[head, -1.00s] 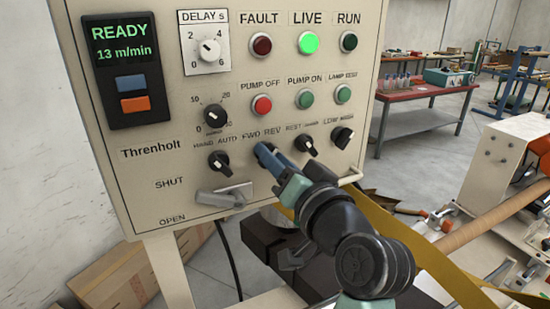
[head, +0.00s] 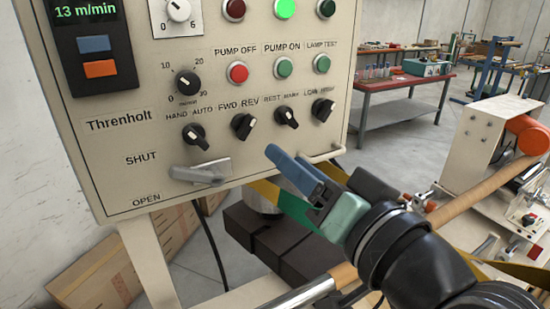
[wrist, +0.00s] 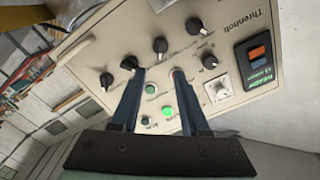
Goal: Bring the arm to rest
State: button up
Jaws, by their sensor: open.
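My gripper (head: 276,152) has blue fingers and stands in front of the lower right of the control panel (head: 135,165), apart from it and below the FWD/REV knob (head: 242,126). In the head view its fingers overlap. In the wrist view the gripper (wrist: 158,74) is open, with two parted blue fingers and nothing between them but the panel face behind. My arm reaches in from the lower right of the head view.
A grey lever (head: 200,172) sits between SHUT and OPEN. The green LIVE lamp (head: 286,9) is lit. Dark blocks (head: 265,245) and a yellow band (head: 265,190) lie below the panel. A roller machine (head: 500,150) stands at right, with a red-topped bench (head: 405,88) behind.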

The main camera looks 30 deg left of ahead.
jog(key=shift+s+d, duration=0.4)
jog(key=shift+d, duration=0.2)
jog(key=w+d+r+m+t+h, duration=0.2)
jog(key=w+d+r+t+h, duration=0.25)
jog(key=d+r+t, duration=0.4)
jog(key=s+d+r+m+t+h, duration=0.2)
jog(key=s+d+r+t+h, duration=0.4)
jog(key=s+r+t+h, duration=0.3)
notch_tip(320, 180, up, 3)
jog(key=shift+d+r+m+t+h, duration=0.1)
jog(key=shift+d+m+t+h, duration=0.25)
jog(key=shift+h, duration=0.6)
jog(key=shift+o, duration=0.3)
jog(key=shift+a, duration=0.1)
